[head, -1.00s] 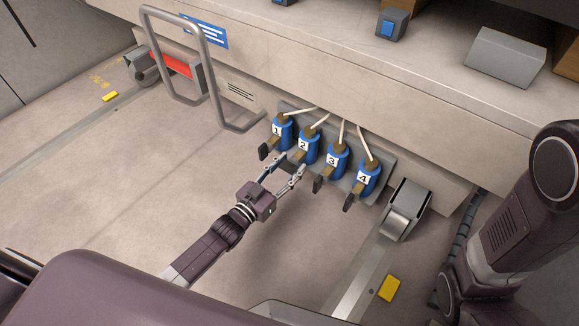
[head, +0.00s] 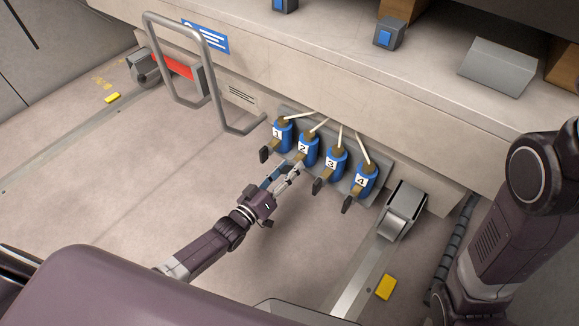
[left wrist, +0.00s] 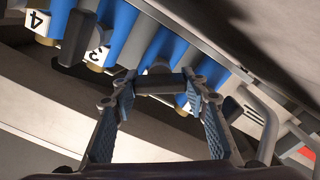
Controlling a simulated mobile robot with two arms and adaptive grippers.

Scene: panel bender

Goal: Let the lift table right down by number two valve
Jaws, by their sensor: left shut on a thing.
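Number two valve (head: 308,148) is a blue body labelled 2, second from the left in a row of blue valves low on the machine's front. My left gripper (head: 282,176) is at the front of it, shut on its dark lever, which is mostly hidden in the head view. In the left wrist view the dark lever (left wrist: 160,83) lies crosswise between the two fingertips (left wrist: 160,92). My right arm stands at the right of the head view, its gripper out of the picture. I cannot make out the lift table for certain.
Valve 1 (head: 283,133), valve 3 (head: 335,162) and valve 4 (head: 365,181) stand close beside, each with a dark lever pointing outward. A grey tubular handle (head: 152,60) stands to the left. A grey bracket (head: 405,208) is on the right.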

